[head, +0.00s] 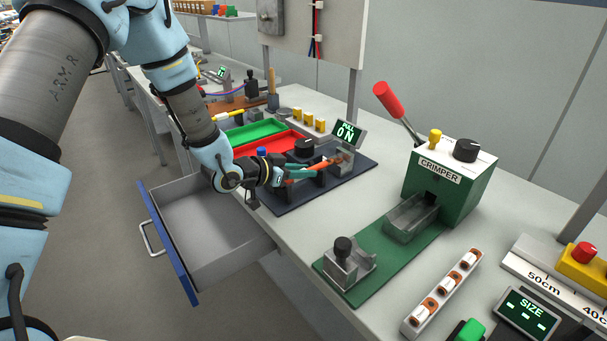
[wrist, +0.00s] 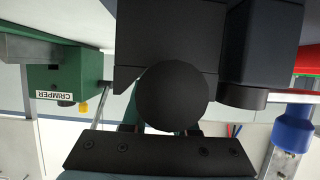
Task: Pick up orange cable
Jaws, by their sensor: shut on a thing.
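The orange cable (head: 301,174) shows in the head view as a short orange length at the jaws of my gripper (head: 285,178). More orange (head: 335,159) shows at the clear-sided clamp of the dark pull tester (head: 345,175). My gripper is low over the tester's left part, shut on the orange cable.
A green crimper (head: 450,185) with a red-handled lever stands to the right. Red (head: 268,143) and green (head: 256,131) trays lie behind the tester. An open drawer (head: 205,225) juts out below my arm.

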